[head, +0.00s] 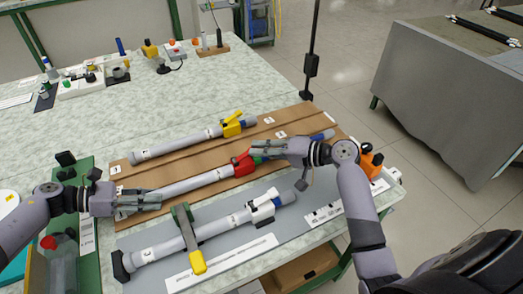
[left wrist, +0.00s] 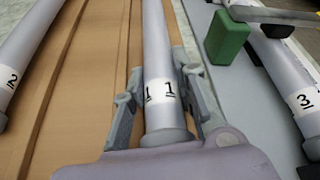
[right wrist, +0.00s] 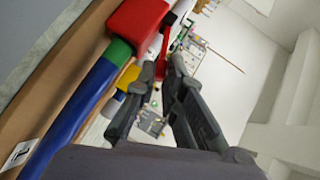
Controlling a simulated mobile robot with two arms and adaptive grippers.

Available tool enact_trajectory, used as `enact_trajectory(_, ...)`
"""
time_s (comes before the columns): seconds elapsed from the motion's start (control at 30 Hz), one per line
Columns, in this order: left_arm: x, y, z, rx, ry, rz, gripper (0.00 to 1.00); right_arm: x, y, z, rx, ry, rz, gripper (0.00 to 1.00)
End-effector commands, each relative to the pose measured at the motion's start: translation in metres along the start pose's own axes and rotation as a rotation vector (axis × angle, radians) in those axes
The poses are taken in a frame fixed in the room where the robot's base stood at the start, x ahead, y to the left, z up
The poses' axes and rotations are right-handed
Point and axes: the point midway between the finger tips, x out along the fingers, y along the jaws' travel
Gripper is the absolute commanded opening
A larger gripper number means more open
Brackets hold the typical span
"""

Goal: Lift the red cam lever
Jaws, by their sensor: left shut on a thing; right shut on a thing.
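The rod labelled 1 (head: 195,184) lies in the middle of the brown board, a grey tube with a red clamp (head: 242,164) and a blue end. My left gripper (head: 158,198) is shut around its left part; the left wrist view shows the grey tube (left wrist: 157,50) between the fingers. In the right wrist view, the red cam lever (right wrist: 165,46) rises beside the red clamp block, its end between the fingertips. My right gripper (head: 256,147) is shut on the lever at the clamp. The hand partly hides the green and blue section of the rod.
A rod with a yellow clamp (head: 232,125) lies behind. A rod with a white clamp (head: 262,209) lies in front on a grey mat, under a green toggle clamp with a yellow handle (head: 198,262). A clear bottle (head: 60,258) stands at the left.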

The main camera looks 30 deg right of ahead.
Motion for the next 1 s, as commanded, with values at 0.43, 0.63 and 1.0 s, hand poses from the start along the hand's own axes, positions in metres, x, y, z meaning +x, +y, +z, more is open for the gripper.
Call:
enact_trajectory(0.43,0.0,0.0,0.0,0.0,0.0,0.001,0.0,0.002,-0.025,0.002,-0.228,-0.001,0.217,0.0)
enact_trajectory(0.63,0.0,0.0,0.0,0.0,0.0,0.0,0.0,0.006,-0.038,0.006,-0.362,-0.001,0.35,0.0)
enact_trajectory(1.0,0.0,0.0,0.0,0.0,0.0,0.0,0.0,0.019,-0.058,0.018,-0.603,0.0,0.592,0.0)
